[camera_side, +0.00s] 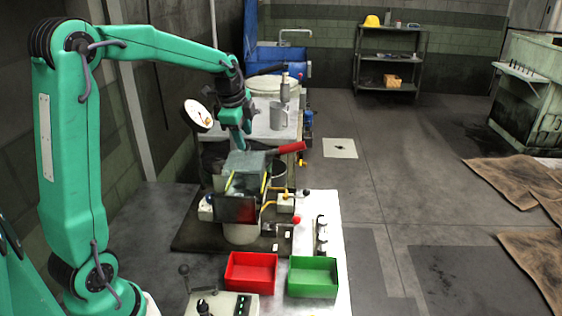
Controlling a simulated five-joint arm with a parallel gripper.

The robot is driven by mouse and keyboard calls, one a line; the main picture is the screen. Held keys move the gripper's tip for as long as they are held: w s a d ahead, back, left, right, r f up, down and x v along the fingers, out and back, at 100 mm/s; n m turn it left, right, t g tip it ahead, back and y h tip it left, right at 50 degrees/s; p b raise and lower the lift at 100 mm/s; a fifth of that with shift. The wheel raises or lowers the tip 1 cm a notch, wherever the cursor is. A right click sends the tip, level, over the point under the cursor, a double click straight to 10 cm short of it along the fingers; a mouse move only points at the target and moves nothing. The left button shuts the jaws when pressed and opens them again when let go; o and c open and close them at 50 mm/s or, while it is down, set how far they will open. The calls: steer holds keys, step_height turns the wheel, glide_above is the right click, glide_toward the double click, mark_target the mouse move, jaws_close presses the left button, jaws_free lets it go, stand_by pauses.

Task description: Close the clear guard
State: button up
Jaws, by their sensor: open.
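The bolt former (247,162) stands on a dark base plate on the bench, with a grey metal top block. A see-through panel with yellow edges, which looks like the clear guard (243,184), is at its front below the block. A dark reddish pane (235,210) shows just under it. How far the guard stands open is too small to tell. My gripper (240,147) points down just above and behind the grey block, at its upper left. It is open and nothing shows in it. Its fingertips are partly hidden, and I cannot tell whether they touch the machine.
A red handle (290,147) sticks out right of the block. A red-knobbed lever (295,220) is lower right. A white round dial (198,115) stands left of my gripper. A red bin (251,285), a green bin (314,290) and a control box (222,304) are in front. A grey mug (278,117) stands behind.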

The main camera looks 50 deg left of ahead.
steer(key=shift+x, duration=1.5)
steer(key=shift+s+a, duration=0.1)
jaws_close()
